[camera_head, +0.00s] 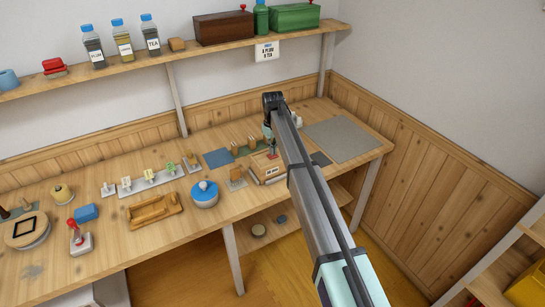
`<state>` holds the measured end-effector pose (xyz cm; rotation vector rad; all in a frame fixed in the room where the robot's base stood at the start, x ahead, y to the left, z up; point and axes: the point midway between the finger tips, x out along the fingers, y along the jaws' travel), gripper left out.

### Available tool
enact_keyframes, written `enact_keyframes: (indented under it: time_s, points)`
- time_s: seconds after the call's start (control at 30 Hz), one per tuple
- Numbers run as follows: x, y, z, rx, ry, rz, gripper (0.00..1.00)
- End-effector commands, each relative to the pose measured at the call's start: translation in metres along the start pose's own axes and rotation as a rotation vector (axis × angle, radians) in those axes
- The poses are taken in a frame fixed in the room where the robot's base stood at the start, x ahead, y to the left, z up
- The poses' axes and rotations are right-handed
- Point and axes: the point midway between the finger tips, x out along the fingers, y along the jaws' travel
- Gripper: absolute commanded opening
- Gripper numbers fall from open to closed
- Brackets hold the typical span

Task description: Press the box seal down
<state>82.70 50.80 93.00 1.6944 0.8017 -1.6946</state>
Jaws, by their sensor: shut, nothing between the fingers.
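A small wooden box (264,167) with a pale label on its front stands on the workbench, right of the middle. A small red piece (272,155) shows on top of it, probably the seal; it is too small to tell whether it is raised or flat. My gripper (270,147) points down just above the box and is shut and empty. I cannot tell whether it touches the red piece. My arm reaches in from the lower right and hides the area right of the box.
A blue-lidded round pot (204,193) and a wooden tray (154,211) stand left of the box. A grey mat (342,140) lies clear at the right. A wall shelf (180,49) with jars runs above. A red-knobbed stamp (79,238) stands at the front left.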

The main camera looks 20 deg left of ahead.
Motion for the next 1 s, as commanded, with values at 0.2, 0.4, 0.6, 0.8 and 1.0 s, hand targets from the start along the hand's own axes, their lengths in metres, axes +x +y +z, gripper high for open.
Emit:
enact_keyframes:
  time_s: [0.2,0.4,0.6,0.8,1.0]
  points:
    - [0.0000,0.0000,0.0000,0.000,0.000,0.000,0.00]
    - [0.0016,0.0000,0.0000,0.000,0.000,0.000,0.00]
    - [0.0043,0.0000,0.0000,0.000,0.000,0.000,0.00]
    - [0.0071,0.0000,0.0000,0.000,0.000,0.000,0.00]
    - [0.0098,0.0001,-0.0001,0.000,0.000,0.000,0.00]
